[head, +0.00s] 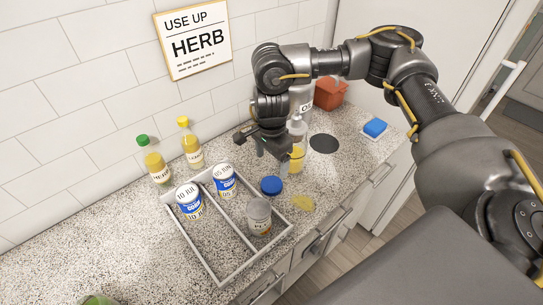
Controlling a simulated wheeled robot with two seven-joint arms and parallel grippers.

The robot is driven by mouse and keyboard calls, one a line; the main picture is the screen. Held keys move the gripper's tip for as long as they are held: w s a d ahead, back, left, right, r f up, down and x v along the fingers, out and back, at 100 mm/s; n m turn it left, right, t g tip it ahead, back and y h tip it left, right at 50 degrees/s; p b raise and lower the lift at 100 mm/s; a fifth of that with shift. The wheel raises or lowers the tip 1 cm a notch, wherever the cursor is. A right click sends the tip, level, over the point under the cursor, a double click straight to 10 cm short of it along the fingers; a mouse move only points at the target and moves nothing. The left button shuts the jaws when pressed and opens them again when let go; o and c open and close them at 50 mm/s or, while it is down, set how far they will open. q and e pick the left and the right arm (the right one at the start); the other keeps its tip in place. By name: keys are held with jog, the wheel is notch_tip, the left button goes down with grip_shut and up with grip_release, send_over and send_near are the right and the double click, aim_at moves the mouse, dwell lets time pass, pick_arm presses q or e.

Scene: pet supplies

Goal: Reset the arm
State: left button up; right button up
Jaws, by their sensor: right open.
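My right arm reaches in from the right, and its gripper (272,154) points down above the counter, behind the tray. Its jaws are open and I see nothing held between them. A yellow-filled container (297,158) stands close to the right of the fingers, partly hidden by the gripper. My left gripper is not in view.
A divided tray (208,249) holds two blue-and-white cans, (189,201) and (224,181), and a grey-lidded jar (258,216). A blue-lidded item (271,186), two bottles, (153,160) and (190,144), a red box (330,93) and a blue sponge (375,127) are nearby. The front-left counter is mostly clear.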

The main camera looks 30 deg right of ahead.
notch_tip(320, 180, up, 2)
jog(key=shift+r, duration=0.1)
dwell(0.4)
